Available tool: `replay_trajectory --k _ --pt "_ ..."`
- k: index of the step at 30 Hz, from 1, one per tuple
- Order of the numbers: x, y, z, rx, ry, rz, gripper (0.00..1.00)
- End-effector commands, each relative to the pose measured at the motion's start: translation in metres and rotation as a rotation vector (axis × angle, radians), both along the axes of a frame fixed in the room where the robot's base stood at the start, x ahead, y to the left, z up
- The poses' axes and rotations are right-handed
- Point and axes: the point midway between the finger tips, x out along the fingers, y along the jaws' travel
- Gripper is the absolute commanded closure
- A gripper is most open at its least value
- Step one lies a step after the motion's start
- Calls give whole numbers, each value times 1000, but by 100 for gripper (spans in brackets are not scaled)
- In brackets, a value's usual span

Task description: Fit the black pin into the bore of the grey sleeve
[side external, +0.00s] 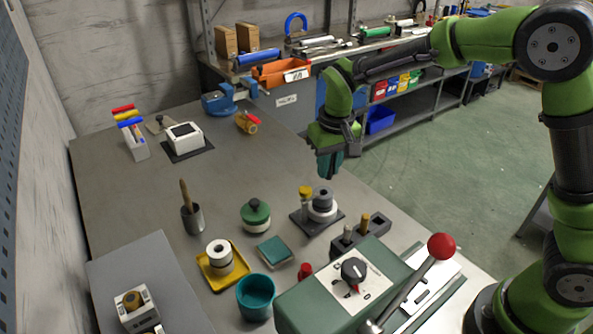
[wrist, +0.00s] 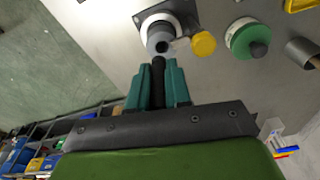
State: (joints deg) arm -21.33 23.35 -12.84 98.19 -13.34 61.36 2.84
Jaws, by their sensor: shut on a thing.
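My gripper (side external: 328,172) has teal fingers and points down, above the grey sleeve (side external: 323,196). In the wrist view, my gripper (wrist: 158,82) is shut on the black pin (wrist: 158,74), which stands between the fingers with its tip toward the sleeve. The sleeve (wrist: 160,34) shows a dark round bore there, close to the pin tip in the picture. The sleeve stands upright over a white ring (side external: 322,212) on a dark square base (side external: 334,221).
A yellow-capped post (side external: 305,192) stands beside the sleeve, also seen in the wrist view (wrist: 204,43). A green-lidded round pot (side external: 256,216) is to the left.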

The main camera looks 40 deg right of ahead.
Motion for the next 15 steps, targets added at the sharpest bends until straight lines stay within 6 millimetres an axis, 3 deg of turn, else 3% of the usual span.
replay_trajectory --k 4,9,15 --pt "14 2 -2 -1 0 -1 100" --pt "10 2 -30 -1 3 1 100" --pt "11 2 -36 0 0 0 100"
